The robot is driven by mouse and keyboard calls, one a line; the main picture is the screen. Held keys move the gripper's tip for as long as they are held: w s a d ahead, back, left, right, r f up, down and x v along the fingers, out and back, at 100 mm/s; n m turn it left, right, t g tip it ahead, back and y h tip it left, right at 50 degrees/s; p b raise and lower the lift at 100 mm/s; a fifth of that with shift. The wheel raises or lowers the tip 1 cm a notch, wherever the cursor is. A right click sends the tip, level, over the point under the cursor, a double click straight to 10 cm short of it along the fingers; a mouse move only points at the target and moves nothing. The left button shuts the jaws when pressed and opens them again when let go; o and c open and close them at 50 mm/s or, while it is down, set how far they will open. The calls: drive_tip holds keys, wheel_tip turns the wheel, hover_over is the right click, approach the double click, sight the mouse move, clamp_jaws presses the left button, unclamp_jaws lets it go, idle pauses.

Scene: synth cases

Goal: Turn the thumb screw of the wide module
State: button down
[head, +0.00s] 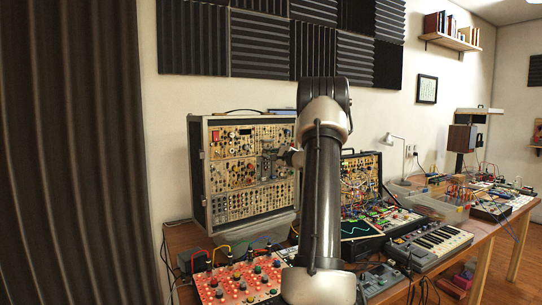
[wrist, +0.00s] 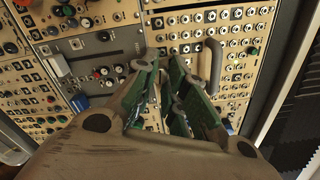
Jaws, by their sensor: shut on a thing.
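A tall modular synth case (head: 202,165) stands upright at the back of the table, filled with gold and grey panels. In the wrist view, a grey module panel (wrist: 103,46) with knobs and a pale handle lies left of the fingertips; a gold panel with a curved handle (wrist: 215,62) lies to their right. I cannot tell for sure which is the wide module. My gripper (wrist: 163,68) is at the case front with its green-padded fingers pointing at the panels, closed on a small part. That part, likely the thumb screw, is hidden between the fingertips. In the head view, my gripper (head: 286,157) is at the right half of the case.
A second, smaller synth case (head: 360,178) stands to the right, behing my arm. A red panel with knobs (head: 235,284), a keyboard (head: 440,241) and a clear bin (head: 437,207) crowd the table. Patch cables hang near the left front. A dark curtain (head: 70,150) is at the left.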

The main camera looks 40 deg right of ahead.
drive_tip(key=shift+a+f+m, duration=0.1)
drive_tip(key=shift+f+m, duration=0.05)
drive_tip(key=shift+m, duration=2.35)
drive_tip(key=shift+f+m, duration=0.15)
drive_tip(key=shift+m, duration=2.35)
drive_tip(key=shift+f, duration=0.1)
drive_tip(key=c, duration=1.4)
unclamp_jaws()
drive_tip(key=shift+r, duration=0.2)
drive_tip(key=s, duration=0.8)
drive_tip(key=s+a, duration=0.1)
drive_tip(key=s, duration=0.3)
drive_tip(key=shift+a, duration=0.1)
